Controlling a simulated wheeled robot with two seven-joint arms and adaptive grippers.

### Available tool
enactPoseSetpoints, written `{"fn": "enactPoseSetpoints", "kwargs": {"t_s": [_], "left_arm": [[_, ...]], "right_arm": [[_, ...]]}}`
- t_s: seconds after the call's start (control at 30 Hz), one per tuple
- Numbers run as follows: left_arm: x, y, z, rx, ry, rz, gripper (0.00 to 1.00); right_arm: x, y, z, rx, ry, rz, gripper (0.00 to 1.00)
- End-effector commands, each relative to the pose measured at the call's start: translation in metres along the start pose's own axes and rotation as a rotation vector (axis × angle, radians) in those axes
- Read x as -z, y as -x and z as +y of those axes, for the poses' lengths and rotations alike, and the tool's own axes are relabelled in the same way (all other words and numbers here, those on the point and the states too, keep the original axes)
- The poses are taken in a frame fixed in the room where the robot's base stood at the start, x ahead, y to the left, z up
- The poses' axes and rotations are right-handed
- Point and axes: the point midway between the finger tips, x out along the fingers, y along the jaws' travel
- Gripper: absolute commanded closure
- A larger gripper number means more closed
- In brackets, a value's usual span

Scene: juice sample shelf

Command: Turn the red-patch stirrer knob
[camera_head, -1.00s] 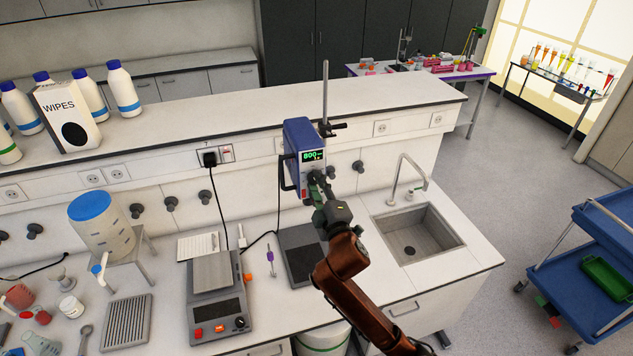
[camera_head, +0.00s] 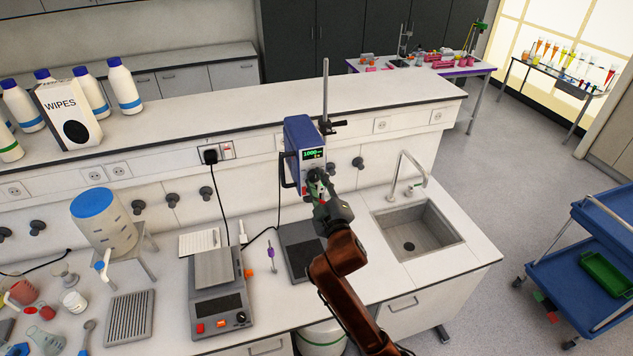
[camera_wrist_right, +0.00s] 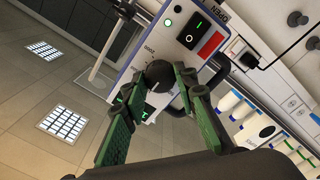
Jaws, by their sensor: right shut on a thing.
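The blue overhead stirrer (camera_head: 297,140) is fixed to an upright metal rod, with a lit green display (camera_head: 314,154) on its front that seems to read 1000. In the right wrist view, its front panel has a red patch (camera_wrist_right: 211,44) beside a black switch and a dark round knob (camera_wrist_right: 158,72). My right gripper (camera_head: 316,182) is at the lower front of the stirrer. In the wrist view its green fingers (camera_wrist_right: 160,80) lie on both sides of the knob, shut on it. In the head view the gripper hides the knob. My left gripper is not in view.
A hotplate-like device (camera_head: 218,310) stands on the bench left of the stirrer's dark base (camera_head: 300,255). A sink (camera_head: 418,230) with a tap is to the right. A purple-and-white stick (camera_head: 270,254) lies between. Cables hang behind.

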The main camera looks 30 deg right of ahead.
Motion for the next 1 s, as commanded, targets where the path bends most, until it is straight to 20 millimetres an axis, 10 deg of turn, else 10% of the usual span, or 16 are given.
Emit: {"fn": "enactPoseSetpoints", "kwargs": {"t_s": [0.13, 0.17, 0.4, 0.77, 1.0], "left_arm": [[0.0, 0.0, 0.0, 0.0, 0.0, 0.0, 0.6], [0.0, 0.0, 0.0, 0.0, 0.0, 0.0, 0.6], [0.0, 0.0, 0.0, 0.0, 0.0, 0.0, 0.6], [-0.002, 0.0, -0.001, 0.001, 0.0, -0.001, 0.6], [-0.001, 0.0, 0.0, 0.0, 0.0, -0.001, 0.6]], "right_arm": [[-0.001, 0.0, -0.001, 0.002, 0.001, -0.002, 0.98], [-0.001, 0.0, -0.001, 0.002, 0.001, -0.002, 0.71], [-0.001, 0.0, -0.001, 0.001, 0.001, -0.001, 0.56], [0.0, 0.006, -0.001, 0.001, 0.002, 0.0, 0.56], [-0.001, 0.049, -0.002, 0.003, 0.001, -0.001, 0.56]]}}
